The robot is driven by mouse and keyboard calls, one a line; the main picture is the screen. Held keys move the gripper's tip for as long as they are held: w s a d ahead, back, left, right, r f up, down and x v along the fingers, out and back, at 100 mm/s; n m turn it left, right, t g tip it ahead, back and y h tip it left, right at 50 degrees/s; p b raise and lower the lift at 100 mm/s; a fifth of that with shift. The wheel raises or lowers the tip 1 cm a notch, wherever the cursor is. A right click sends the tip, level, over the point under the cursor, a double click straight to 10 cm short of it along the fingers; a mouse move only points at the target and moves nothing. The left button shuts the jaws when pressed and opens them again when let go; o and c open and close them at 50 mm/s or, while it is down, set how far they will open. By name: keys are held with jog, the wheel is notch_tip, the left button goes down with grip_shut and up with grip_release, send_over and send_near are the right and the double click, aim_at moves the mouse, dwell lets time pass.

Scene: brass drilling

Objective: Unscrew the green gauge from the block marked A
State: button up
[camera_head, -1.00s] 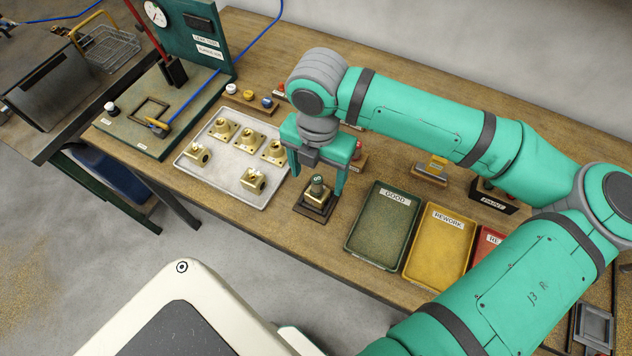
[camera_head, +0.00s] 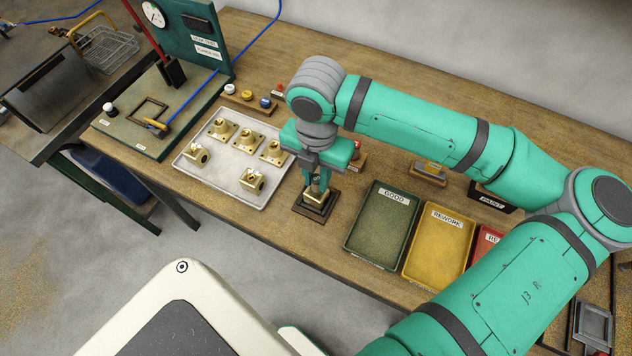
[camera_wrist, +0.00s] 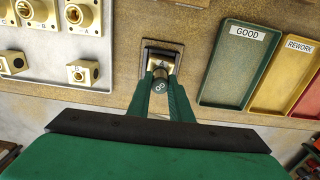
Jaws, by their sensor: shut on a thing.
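A brass block (camera_head: 315,198) sits in a dark square holder on the bench. It also shows in the wrist view (camera_wrist: 160,58). The gauge (camera_wrist: 159,84), a dark cylinder with pale marks on its end, stands upright on this block between my fingers. Its green colour is hard to make out in the wrist view, and my fingers hide most of it in the head view. My gripper (camera_head: 318,184) points down and is shut on the gauge, with one finger on each side. I cannot read a letter A on the block.
A pale tray (camera_head: 222,184) with several brass parts lies to the left. A green GOOD tray (camera_head: 376,240), a yellow REWORK tray (camera_head: 437,245) and a red tray (camera_head: 487,243) lie to the right. A small rack of coloured caps (camera_head: 248,103) stands behind the pale tray.

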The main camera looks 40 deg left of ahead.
jog(key=n, duration=0.6)
jog(key=shift+r+n, duration=0.1)
jog(key=shift+n, duration=2.2)
jog(key=shift+d+n, duration=0.1)
jog(key=shift+n, duration=0.9)
jog(key=o, duration=0.7)
jog(key=shift+s, duration=0.1)
